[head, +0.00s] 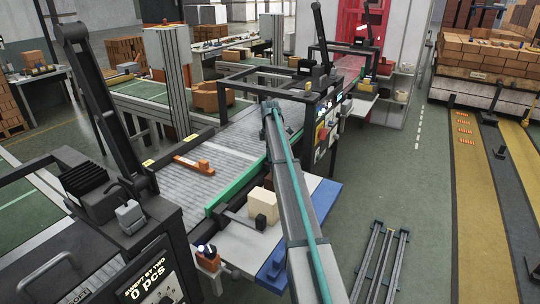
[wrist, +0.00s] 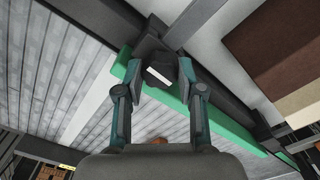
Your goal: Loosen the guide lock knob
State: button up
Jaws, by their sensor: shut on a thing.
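The guide lock knob (wrist: 161,72) shows in the wrist view as a dark knob with a white mark on its face. It sits beside the green guide rail (wrist: 222,124). My gripper (wrist: 159,80) is shut on the knob, with one fingertip on each side of it. In the head view the green guide rail (head: 238,184) runs along the near side of the roller conveyor. My arm stretches over that side. The knob and my fingertips cannot be made out there.
An orange piece (head: 193,166) lies on the roller conveyor (head: 230,147). A cream block (head: 263,206) stands on the side shelf, near a blue edge piece (head: 274,264). A control box (head: 165,293) reads "0 pcs". A metal rail frame (head: 382,265) lies on the floor at right.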

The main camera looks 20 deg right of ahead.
jog(key=o, duration=1.1)
jog(key=shift+o, duration=0.2)
notch_tip(320, 180, up, 12)
